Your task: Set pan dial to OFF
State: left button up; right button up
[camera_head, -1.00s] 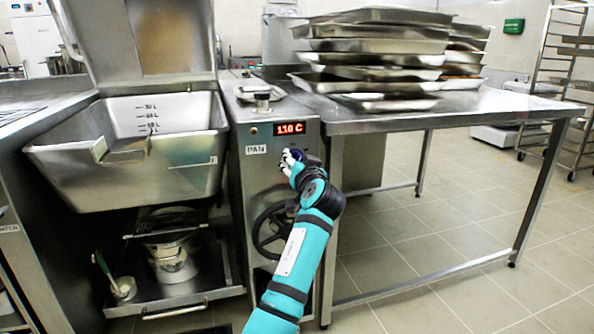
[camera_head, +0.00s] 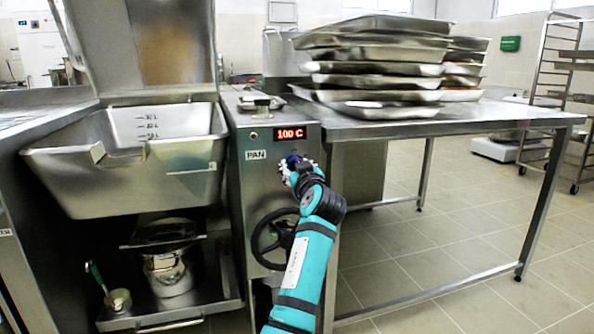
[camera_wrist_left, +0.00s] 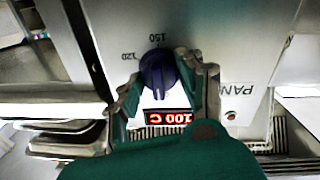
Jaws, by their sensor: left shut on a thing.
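The pan dial (camera_wrist_left: 157,74) is a dark blue knob on the front of the steel control panel, under the PAN label side in the head view. In the left wrist view, which looks upside down, the marks 120 and 150 show beside it. The red display (camera_head: 291,134) above the dial reads 100 C; it also shows in the left wrist view (camera_wrist_left: 167,117). My left gripper (camera_head: 293,167) is at the panel, its fingers on either side of the dial and shut on it. The gripper hides most of the dial in the head view. My right gripper is not in view.
A handwheel (camera_head: 272,240) is below the dial, close to my left arm. The tilting pan (camera_head: 130,165) stands at left, over a shelf with a pot (camera_head: 168,270). A steel table (camera_head: 440,122) with stacked trays (camera_head: 375,75) is at right, with open floor beneath.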

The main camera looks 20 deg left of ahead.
aim_at(294, 126)
pick_arm(q)
jog(key=shift+f, duration=0.15)
jog(key=o, duration=1.2)
jog(key=shift+c, duration=0.2)
notch_tip(294, 126, up, 10)
jog(key=shift+r, duration=0.1)
jog(key=shift+d, duration=0.1)
